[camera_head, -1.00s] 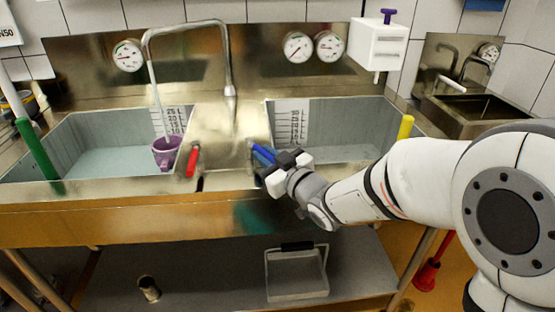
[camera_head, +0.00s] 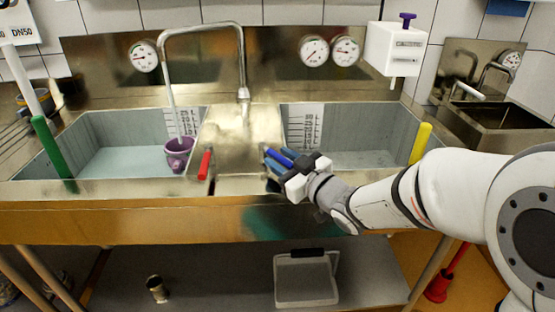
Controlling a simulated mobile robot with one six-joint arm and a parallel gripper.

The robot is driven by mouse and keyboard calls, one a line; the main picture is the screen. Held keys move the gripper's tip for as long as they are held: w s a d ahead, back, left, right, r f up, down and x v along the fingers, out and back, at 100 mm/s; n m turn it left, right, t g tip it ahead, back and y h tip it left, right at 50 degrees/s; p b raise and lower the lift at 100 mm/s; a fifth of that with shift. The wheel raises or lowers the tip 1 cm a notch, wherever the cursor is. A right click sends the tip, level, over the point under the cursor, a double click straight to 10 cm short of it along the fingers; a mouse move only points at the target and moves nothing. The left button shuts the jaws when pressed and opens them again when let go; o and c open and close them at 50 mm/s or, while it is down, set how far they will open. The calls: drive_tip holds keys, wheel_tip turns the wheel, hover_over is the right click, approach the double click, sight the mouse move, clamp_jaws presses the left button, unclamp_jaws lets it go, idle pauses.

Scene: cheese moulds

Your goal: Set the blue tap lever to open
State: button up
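The blue tap lever (camera_head: 278,158) is on the steel ledge between the two basins, at the left front corner of the right basin. It points up and to the left. My gripper (camera_head: 277,161) is at the lever, coming from the right, with blue-grey finger parts close on both sides of it. The gripper hides the lever's lower end. I cannot tell whether the fingers touch or grip it. The red lever (camera_head: 205,165) stands to the left on the same ledge.
A green-handled rod (camera_head: 52,147) leans in the left basin (camera_head: 110,165). A yellow handle (camera_head: 420,143) stands at the right end of the right basin (camera_head: 370,160). A white box dispenser (camera_head: 395,48) hangs behind. A clear bin (camera_head: 306,278) sits on the lower shelf.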

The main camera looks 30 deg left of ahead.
drive_tip(key=shift+v, duration=3.9)
